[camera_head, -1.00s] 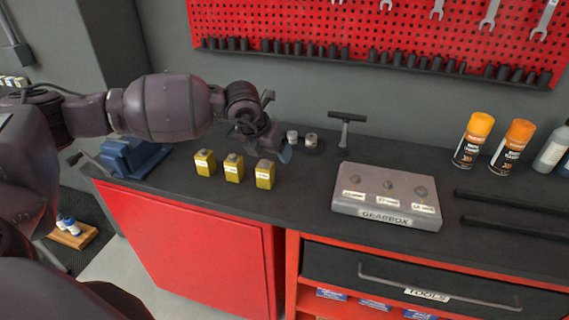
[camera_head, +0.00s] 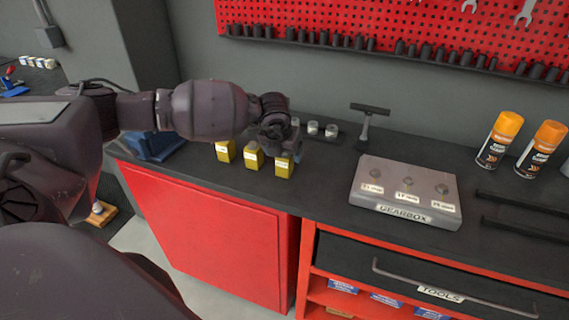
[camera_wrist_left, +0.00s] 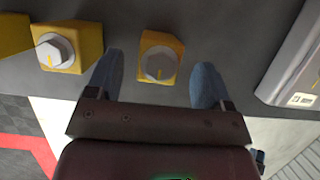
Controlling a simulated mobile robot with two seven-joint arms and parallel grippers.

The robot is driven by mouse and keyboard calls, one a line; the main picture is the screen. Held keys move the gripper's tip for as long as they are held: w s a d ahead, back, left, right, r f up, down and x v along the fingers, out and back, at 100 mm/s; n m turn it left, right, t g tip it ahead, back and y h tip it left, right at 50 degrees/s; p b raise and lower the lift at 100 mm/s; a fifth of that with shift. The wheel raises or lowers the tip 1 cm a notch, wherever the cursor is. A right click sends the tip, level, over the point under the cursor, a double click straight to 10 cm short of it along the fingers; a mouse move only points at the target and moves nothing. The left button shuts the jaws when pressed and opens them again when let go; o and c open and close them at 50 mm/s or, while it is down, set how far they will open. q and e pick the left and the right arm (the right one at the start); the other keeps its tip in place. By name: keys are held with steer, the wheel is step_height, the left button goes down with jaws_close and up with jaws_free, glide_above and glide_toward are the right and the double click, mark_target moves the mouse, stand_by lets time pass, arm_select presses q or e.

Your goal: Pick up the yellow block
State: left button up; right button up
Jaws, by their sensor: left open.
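Three small yellow blocks with pale grey hex bolt heads on top stand in a row on the dark workbench: left (camera_head: 225,152), middle (camera_head: 253,158) and right (camera_head: 284,168). My left gripper (camera_head: 285,146) is just above the right block, partly hidden by its wrist. In the left wrist view, its two blue-grey fingers (camera_wrist_left: 158,78) are spread apart. The right block (camera_wrist_left: 160,44) shows in the gap between them, near the fingertips, with no visible contact. The middle block (camera_wrist_left: 72,46) lies outside the left finger. My right gripper is not in view.
A grey gearbox tray (camera_head: 405,190) stands right of the blocks. Behind are small metal cylinders (camera_head: 331,131) and a T-shaped tool (camera_head: 366,122). A blue vise (camera_head: 150,146) is at left. Spray cans (camera_head: 497,140) stand far right.

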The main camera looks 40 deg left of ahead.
mark_target(285, 156)
arm_select(q)
steer(key=shift+x, duration=1.8)
steer(key=shift+w+a+r, duration=0.1)
steer(key=shift+c, duration=0.4)
steer(key=c, duration=1.2)
